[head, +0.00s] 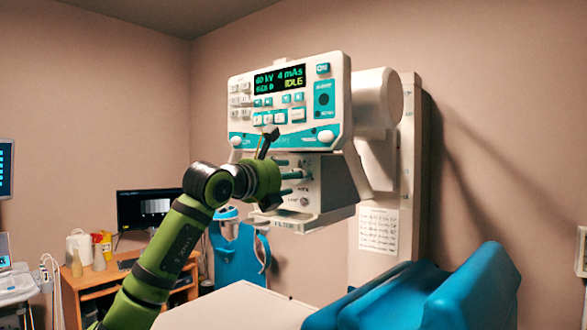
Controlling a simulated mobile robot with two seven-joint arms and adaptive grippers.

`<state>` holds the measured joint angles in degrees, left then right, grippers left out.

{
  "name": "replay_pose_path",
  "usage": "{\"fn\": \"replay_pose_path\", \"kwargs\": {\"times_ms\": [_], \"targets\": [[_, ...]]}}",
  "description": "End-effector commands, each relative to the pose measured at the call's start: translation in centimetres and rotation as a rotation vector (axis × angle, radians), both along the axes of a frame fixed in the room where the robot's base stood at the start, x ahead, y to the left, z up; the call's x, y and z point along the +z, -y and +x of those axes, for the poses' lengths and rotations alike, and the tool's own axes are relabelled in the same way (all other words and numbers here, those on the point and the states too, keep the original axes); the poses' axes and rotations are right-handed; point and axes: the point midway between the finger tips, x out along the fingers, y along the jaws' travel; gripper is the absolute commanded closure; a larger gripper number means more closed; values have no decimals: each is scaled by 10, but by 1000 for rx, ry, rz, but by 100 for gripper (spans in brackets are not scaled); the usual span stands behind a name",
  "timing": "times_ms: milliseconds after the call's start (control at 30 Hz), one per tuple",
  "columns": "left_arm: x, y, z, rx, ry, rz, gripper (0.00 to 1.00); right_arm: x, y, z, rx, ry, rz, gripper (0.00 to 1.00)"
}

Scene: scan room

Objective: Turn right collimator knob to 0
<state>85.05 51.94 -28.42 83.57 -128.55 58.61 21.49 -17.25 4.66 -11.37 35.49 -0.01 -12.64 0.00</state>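The collimator (335,190) is a pale box under the white control head in the head view. Small dark knob-like parts show on its front, just right of my wrist; one of them, a dark rod (292,175), points toward the arm. I cannot tell for sure which is the right knob, nor read its setting. My green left arm comes in from the lower left, and its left gripper (268,142) is in front of the collimator's left side, with a dark finger-like part pointing up. The wrist hides part of the collimator. Finger opening and contact are unclear. My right gripper is not in view.
The control panel (285,100) with a lit display reading IDLE is above the collimator. A blue padded chair (430,295) and a pale table surface (240,308) are below. A wooden desk (98,283) with a monitor (148,208) stands at the left.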

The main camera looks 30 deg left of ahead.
Motion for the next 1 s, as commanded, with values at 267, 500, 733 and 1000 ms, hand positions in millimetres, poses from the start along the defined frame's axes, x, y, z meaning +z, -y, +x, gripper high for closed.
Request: {"fn": "replay_pose_path", "kwargs": {"times_ms": [267,500,733,1000], "targets": [[-1,0,14,1,0,0,41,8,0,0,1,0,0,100],[-1,1,14,-1,1,0,73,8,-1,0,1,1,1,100],[0,1,14,-1,2,0,96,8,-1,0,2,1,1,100],[1,1,14,-1,3,-43,96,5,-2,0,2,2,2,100]]}}
